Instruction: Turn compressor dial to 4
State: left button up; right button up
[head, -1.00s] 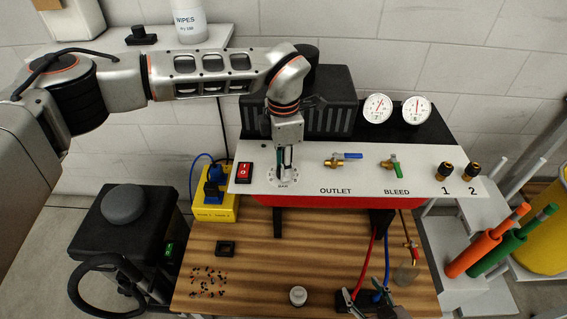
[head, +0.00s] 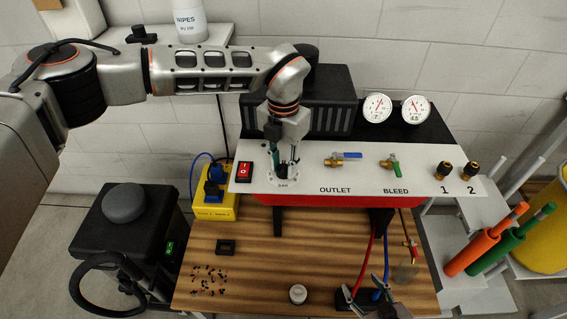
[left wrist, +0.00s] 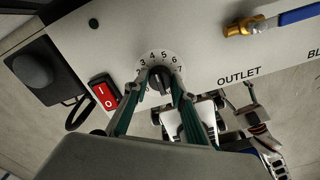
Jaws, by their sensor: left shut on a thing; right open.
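The compressor dial (left wrist: 159,76) is a black knob on a white printed scale on the white panel, with digits 2 to 7 legible in the left wrist view. My left gripper (head: 284,167) points down at it, and its green-lined fingers are shut on the knob from both sides. The fingers cover part of the scale and most of the dial in the head view. I cannot tell surely which number the knob points to. My right gripper (head: 369,287) is open and empty at the lower edge of the head view, over the wooden bench.
On the panel, a red switch (head: 244,171) sits left of the dial. The blue-handled outlet valve (head: 344,158) and green-handled bleed valve (head: 392,167) sit to its right. Two gauges (head: 377,108) stand behind. Red and blue hoses hang near my right gripper.

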aim_at(284, 165)
pick_arm(q)
jog(key=shift+r, duration=0.1)
dwell(0.5)
jog(key=o, duration=1.1)
notch_tip(284, 165, up, 12)
